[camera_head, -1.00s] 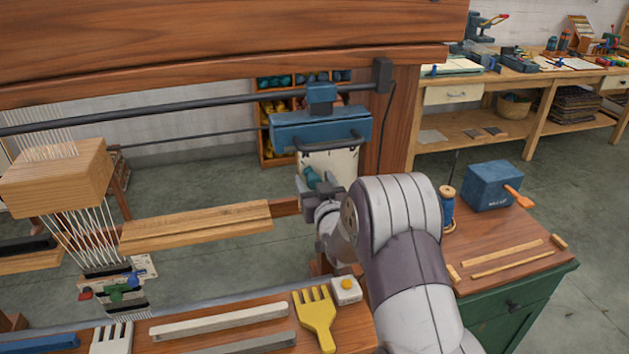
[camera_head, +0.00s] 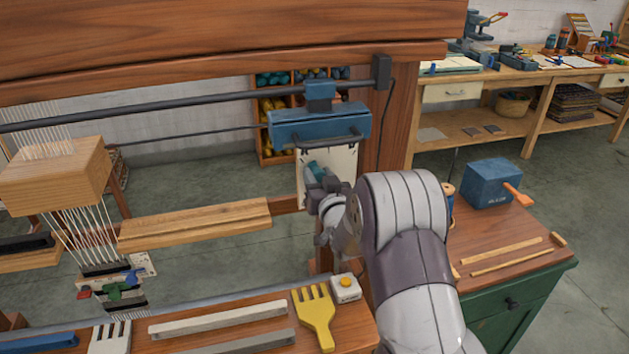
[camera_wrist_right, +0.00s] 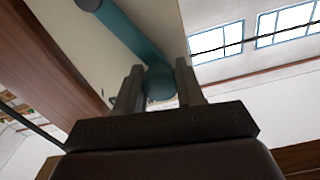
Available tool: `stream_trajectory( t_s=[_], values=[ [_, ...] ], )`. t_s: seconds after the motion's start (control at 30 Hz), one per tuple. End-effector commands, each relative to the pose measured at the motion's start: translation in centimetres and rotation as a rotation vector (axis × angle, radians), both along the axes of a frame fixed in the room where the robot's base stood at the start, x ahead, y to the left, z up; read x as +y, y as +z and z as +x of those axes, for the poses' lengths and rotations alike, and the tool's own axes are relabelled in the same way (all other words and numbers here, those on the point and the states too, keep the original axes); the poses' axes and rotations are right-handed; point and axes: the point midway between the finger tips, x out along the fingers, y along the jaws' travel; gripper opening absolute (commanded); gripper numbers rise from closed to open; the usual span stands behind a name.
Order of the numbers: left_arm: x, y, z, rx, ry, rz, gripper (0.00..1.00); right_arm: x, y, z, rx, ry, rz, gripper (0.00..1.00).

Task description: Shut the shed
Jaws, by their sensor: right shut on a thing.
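A teal lever (camera_head: 315,169) sits on a pale plate (camera_head: 343,162) below a blue housing (camera_head: 318,128) on the loom's right side. My right gripper (camera_head: 319,186) is at the lever's end. In the right wrist view, the fingers (camera_wrist_right: 160,74) are shut on the lever's rounded teal knob, and its shaft (camera_wrist_right: 130,38) runs to the upper left. White warp threads (camera_head: 86,236) spread below a wooden block (camera_head: 56,175) at left. The gap between the thread layers is too fine to judge. My left gripper is not in view.
A wooden upright (camera_head: 392,130) stands right of the plate. A blue box (camera_head: 491,184) sits on the green cabinet.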

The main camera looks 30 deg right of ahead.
Motion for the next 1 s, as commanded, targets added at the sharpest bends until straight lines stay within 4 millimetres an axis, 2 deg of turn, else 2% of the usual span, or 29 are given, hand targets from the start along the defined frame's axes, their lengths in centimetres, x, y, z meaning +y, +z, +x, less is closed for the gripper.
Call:
stream_trajectory(
  t_s=[0.5,1.0],
  values=[
    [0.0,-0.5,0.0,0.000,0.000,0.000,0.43,-2.9,0.7,-0.7,-0.074,-0.001,0.307,0.00],
    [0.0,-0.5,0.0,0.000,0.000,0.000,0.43,-3.5,0.7,-0.8,-0.091,0.000,0.377,0.00]
  ],
)
